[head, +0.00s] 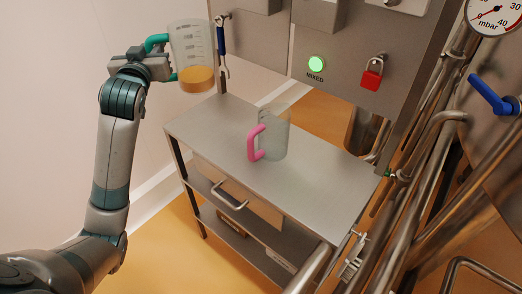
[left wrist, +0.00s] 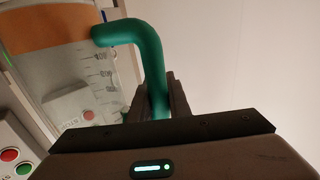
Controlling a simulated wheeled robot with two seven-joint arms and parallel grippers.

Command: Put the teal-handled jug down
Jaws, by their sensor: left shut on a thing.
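The teal-handled jug (head: 192,58) is clear with scale marks and holds a layer of orange-yellow powder at its bottom. My left gripper (head: 158,62) is shut on its teal handle and holds the jug upright in the air, beyond the far left corner of the steel table (head: 215,125). The left wrist view shows the teal handle (left wrist: 152,65) between the fingers (left wrist: 160,98), with the clear jug wall (left wrist: 95,75) to its left. My right gripper is not in view.
A clear jug with a pink handle (head: 273,135) stands mid-table. The table top is bare around it. A panel with a lit green lamp (head: 316,64) and a red padlock (head: 372,73) stands behind. Steel pipes (head: 425,150) run along the right. A blue-handled tool (head: 221,45) hangs beside the held jug.

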